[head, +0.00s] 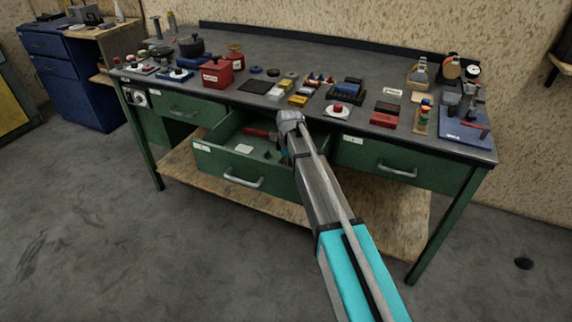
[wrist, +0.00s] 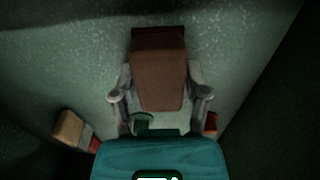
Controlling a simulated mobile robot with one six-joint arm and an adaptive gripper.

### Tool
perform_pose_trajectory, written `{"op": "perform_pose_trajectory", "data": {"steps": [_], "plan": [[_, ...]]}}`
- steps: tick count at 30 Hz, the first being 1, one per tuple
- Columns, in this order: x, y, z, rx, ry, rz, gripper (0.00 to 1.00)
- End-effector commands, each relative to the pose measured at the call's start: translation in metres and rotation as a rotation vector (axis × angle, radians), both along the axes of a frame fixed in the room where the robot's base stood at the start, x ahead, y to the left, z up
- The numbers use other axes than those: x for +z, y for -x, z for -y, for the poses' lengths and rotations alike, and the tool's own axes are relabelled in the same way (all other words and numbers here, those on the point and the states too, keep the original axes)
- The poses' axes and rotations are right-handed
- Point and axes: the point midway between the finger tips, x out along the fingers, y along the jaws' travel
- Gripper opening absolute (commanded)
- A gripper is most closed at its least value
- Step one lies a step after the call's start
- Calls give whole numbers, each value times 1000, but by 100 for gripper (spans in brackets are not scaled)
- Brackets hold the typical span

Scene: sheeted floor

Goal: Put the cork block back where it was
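My gripper (wrist: 160,92) has its grey fingers on either side of a brown block (wrist: 158,68) in the wrist view, and they appear to press against it. The block is plain dark brown and could be the cork block, but the dim light hides its texture. In the head view my gripper (head: 288,150) reaches down at the right end of the open green drawer (head: 215,165). My arm hides the fingers and the block there. A smaller tan block (wrist: 69,129) lies to the left in the wrist view.
Red items (wrist: 211,122) show beside my gripper in the wrist view. The drawer also holds a red tool (head: 257,132) and a pale sheet (head: 244,148). The workbench top (head: 330,75) above is crowded with small objects. The drawer walls are close to my gripper.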

Motion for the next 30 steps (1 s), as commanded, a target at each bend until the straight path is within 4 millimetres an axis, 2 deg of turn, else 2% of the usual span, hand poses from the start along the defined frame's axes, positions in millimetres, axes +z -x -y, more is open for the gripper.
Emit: {"op": "perform_pose_trajectory", "data": {"steps": [1, 5, 6, 20, 30], "plan": [[0, 0, 0, 0, 0, 0, 67], [0, 0, 0, 0, 0, 0, 91], [0, 0, 0, 0, 0, 0, 94], [1, 0, 0, -1, 0, 0, 94], [17, 0, 1, -1, 0, 0, 94]]}}
